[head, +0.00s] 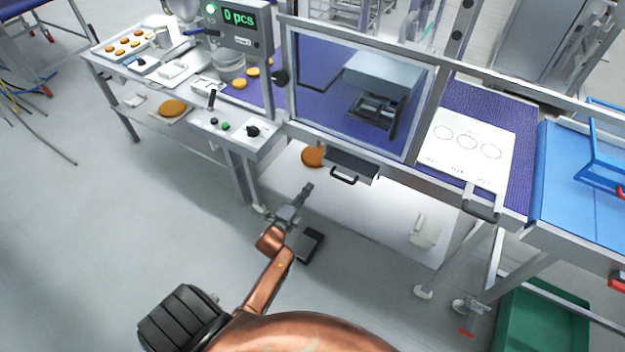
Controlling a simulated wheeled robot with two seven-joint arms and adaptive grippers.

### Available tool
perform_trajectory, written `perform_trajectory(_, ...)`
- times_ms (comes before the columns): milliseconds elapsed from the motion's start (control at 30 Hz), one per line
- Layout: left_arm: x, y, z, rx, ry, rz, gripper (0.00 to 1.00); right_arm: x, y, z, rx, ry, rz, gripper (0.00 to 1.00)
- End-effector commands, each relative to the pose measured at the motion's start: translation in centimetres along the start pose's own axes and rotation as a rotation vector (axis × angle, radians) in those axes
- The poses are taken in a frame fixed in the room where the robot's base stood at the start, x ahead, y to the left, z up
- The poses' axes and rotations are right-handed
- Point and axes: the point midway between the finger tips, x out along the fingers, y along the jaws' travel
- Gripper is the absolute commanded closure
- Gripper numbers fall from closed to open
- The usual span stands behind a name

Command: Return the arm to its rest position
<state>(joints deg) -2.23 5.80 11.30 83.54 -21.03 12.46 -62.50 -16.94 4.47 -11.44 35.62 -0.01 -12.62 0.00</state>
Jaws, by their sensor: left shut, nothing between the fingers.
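My left gripper (307,190) is at the end of my copper-coloured left arm (268,285), which reaches up from the bottom of the head view. The gripper is shut and empty. It hangs in front of the machine, with the white lower shelf (350,215) behind it in the picture. It appears apart from everything around it. My right arm and right gripper do not show.
A machine with a framed clear window (358,95) and a purple belt (490,105) stands ahead. A drawer handle (344,181) juts toward me. A black pedal (308,246) lies on the floor near the arm. A green crate (540,322) is at right.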

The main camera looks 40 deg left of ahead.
Motion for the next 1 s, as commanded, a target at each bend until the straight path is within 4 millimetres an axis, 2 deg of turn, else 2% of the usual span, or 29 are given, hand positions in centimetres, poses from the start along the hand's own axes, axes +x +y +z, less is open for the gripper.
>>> perform_trajectory(133,-1.3,0.0,0.1,0.001,-0.001,0.0,1.0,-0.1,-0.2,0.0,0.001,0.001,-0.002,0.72)
perform_trajectory(400,-1.7,0.1,0.2,-0.001,-0.003,0.001,1.0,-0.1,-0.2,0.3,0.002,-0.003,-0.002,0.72)
perform_trajectory(467,-1.8,0.7,0.2,-0.01,-0.004,0.012,1.0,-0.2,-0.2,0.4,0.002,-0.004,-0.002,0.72)
perform_trajectory(533,-2.2,2.3,0.1,-0.042,-0.006,0.044,1.0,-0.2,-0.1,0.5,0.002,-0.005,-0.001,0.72)
perform_trajectory(567,-2.5,3.5,0.0,-0.062,-0.008,0.065,1.0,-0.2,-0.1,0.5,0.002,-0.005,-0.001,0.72)
perform_trajectory(667,-4.2,8.8,-0.5,-0.163,-0.022,0.168,1.0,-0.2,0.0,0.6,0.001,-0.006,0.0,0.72)
perform_trajectory(767,-6.9,15.5,-1.2,-0.291,-0.052,0.299,1.0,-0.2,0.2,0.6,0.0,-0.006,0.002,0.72)
perform_trajectory(800,-8.3,18.1,-1.5,-0.343,-0.069,0.353,1.0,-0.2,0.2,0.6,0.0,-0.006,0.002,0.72)
perform_trajectory(867,-10.5,21.9,-1.9,-0.416,-0.099,0.43,1.0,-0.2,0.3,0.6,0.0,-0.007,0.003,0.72)
perform_trajectory(1000,-16.8,30.1,-2.9,-0.575,-0.188,0.608,1.0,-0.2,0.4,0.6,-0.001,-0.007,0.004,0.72)
